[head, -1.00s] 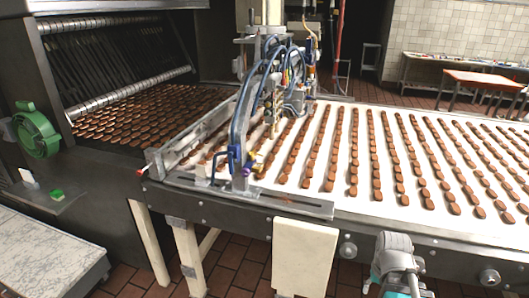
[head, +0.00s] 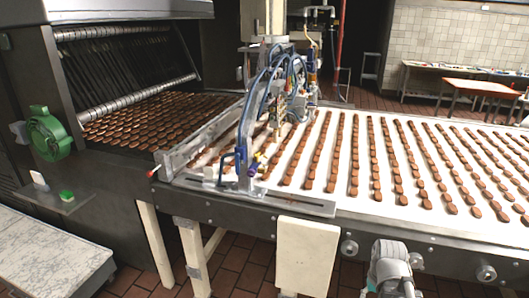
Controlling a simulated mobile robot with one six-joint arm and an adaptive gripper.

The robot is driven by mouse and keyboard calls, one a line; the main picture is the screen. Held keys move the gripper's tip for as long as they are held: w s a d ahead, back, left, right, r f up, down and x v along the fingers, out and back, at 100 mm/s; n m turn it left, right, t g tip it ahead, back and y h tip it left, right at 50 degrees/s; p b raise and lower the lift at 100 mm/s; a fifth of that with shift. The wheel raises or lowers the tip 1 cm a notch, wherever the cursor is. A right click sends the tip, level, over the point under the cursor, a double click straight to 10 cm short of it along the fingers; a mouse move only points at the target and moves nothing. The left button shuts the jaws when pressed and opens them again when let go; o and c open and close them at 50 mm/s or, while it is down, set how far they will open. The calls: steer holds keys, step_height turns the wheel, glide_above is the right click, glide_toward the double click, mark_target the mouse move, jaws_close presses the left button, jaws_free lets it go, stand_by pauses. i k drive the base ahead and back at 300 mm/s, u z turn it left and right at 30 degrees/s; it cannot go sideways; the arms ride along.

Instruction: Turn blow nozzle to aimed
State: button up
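A small blue fitting with a yellow part (head: 256,161), possibly the blow nozzle, sits at the near end of the metal depositor frame over the belt. A blue bent handle or bracket (head: 233,159) stands just left of it. Both are too small to tell which way the nozzle points. Part of my grey arm shows at the bottom right, in front of the conveyor and well apart from these parts. My gripper's fingers do not show.
The white conveyor belt (head: 345,190) carries rows of brown biscuits. Blue hoses (head: 268,82) hang around the depositor. A green handwheel (head: 48,133) and a green button (head: 67,196) are at left. A cream panel (head: 307,257) hangs below the belt's near edge.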

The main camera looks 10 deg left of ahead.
mark_target(257, 154)
steer(key=u, duration=0.1)
steer(key=i, duration=0.95)
steer(key=z, duration=0.05)
